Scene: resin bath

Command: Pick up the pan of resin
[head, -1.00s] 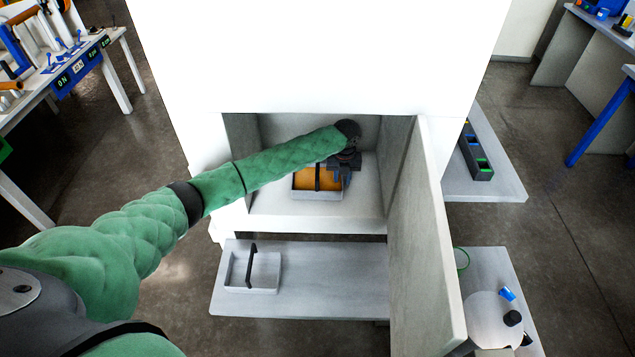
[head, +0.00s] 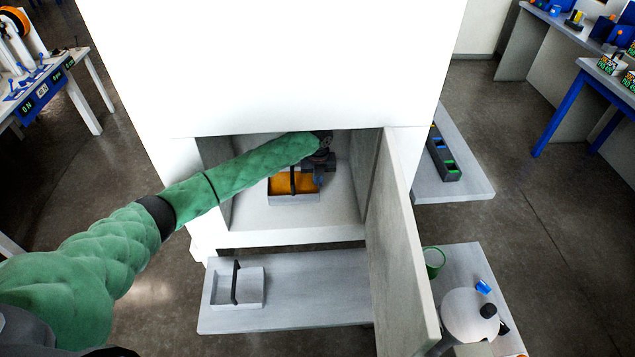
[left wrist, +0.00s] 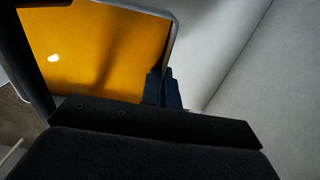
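The pan of resin (head: 282,187) is a shallow grey tray with orange resin and a dark bar handle across it. It is inside the open chamber of the white cabinet; I cannot tell whether it touches the chamber floor. My left gripper (head: 319,179) is at the pan's right side, beside the handle. In the left wrist view its dark fingers (left wrist: 164,88) are close together at the pan's rim and look shut on it; the resin (left wrist: 95,50) fills the upper left. My right gripper is not in view.
The chamber door (head: 399,240) stands open on the right. An empty tray with a dark handle (head: 251,287) sits on the shelf (head: 320,295) below the chamber. A side table at lower right holds a green ring (head: 434,262) and a white round container (head: 465,315).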

